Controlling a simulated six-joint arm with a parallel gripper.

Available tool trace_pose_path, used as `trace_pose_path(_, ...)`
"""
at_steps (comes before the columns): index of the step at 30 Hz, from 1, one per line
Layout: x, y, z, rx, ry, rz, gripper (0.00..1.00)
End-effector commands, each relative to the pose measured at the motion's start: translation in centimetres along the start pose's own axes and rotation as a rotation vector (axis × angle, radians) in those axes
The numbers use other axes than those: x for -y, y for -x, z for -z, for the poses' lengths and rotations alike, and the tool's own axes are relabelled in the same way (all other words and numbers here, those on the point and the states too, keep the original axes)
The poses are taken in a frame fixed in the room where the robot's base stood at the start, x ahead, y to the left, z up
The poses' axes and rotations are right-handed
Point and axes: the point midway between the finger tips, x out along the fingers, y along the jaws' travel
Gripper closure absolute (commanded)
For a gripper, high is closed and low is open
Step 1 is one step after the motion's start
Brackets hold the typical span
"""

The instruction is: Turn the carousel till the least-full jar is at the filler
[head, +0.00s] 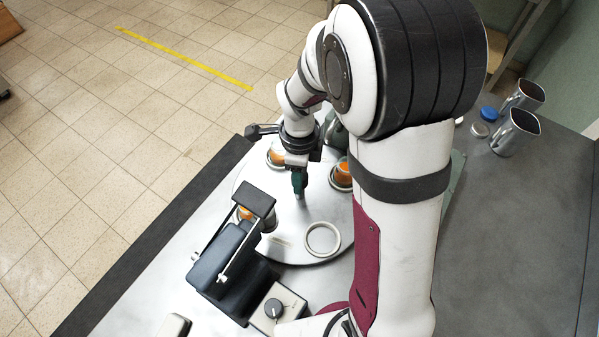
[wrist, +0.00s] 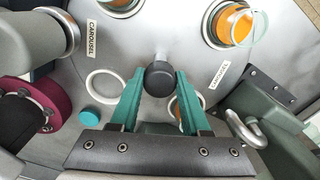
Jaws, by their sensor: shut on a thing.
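The carousel (head: 285,215) is a pale round plate, seen partly behind my arm. In the head view jars with orange contents stand on it: a back jar (head: 276,156), a right jar (head: 342,174), and one at the black filler (head: 232,255), its orange (head: 245,213) partly covered. In the wrist view one jar (wrist: 232,28) shows a glassy rim and orange inside; another (wrist: 118,4) is cut off at the top edge. Fill levels are hard to compare. My gripper (wrist: 160,84) has its teal fingers shut on a dark round knob (wrist: 160,76) on the plate.
An empty white ring (head: 322,239) lies on the plate's near side. A box with a dial (head: 277,306) stands beside the filler. Metal jugs (head: 516,132) and a blue lid (head: 489,113) are at the far right. Dark bench edging (head: 150,240) borders the left.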

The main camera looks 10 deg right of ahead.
Motion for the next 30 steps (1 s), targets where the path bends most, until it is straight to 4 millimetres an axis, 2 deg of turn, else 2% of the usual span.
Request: trace_pose_path(30, 0.04, -0.03, 0.01, 0.0, -0.506, 0.0, 1.0)
